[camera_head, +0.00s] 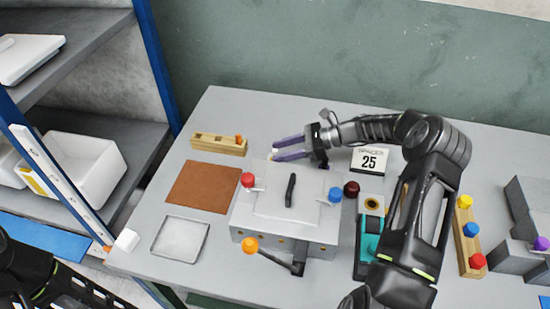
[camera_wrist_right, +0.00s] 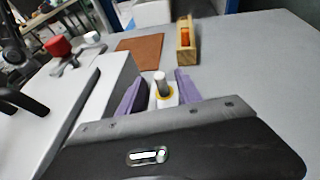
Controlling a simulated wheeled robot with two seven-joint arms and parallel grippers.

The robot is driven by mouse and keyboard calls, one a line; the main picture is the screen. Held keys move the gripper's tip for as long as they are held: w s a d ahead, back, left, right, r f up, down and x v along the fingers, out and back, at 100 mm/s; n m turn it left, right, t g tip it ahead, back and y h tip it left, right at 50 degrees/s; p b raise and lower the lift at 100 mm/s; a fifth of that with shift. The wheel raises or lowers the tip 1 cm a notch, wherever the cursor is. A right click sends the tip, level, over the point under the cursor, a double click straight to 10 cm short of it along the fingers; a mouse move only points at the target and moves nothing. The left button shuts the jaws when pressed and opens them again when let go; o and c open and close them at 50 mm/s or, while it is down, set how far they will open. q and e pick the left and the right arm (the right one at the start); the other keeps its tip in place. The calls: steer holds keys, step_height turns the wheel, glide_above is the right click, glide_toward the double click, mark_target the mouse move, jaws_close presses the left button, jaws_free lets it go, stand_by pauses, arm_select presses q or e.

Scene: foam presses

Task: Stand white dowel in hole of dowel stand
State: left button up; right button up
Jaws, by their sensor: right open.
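My right gripper (camera_head: 289,148) is open above the far part of the table, behind the grey press. Its purple fingers also show in the right wrist view (camera_wrist_right: 158,92), one on each side of a pale upright dowel (camera_wrist_right: 161,84). The dowel has a yellow ring around its lower part and a white base under it. I cannot tell whether the fingers touch it. In the head view only a small pale bit shows at the fingertips. The wooden dowel stand (camera_head: 206,143) lies left of the gripper, with dark holes and an orange piece at its right end. My left gripper is out of view.
The grey press (camera_head: 270,225) with red, blue and orange knobs stands close in front of the gripper. A brown mat (camera_head: 203,187) and a shallow tray (camera_head: 180,240) lie left. A calendar block (camera_head: 369,160) stands right. Table between gripper and stand looks clear.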

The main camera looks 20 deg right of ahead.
steer(key=x, duration=0.5)
steer(key=shift+w+a+b, duration=0.1)
steer(key=shift+b, duration=0.2)
jaws_close()
stand_by(0.5)
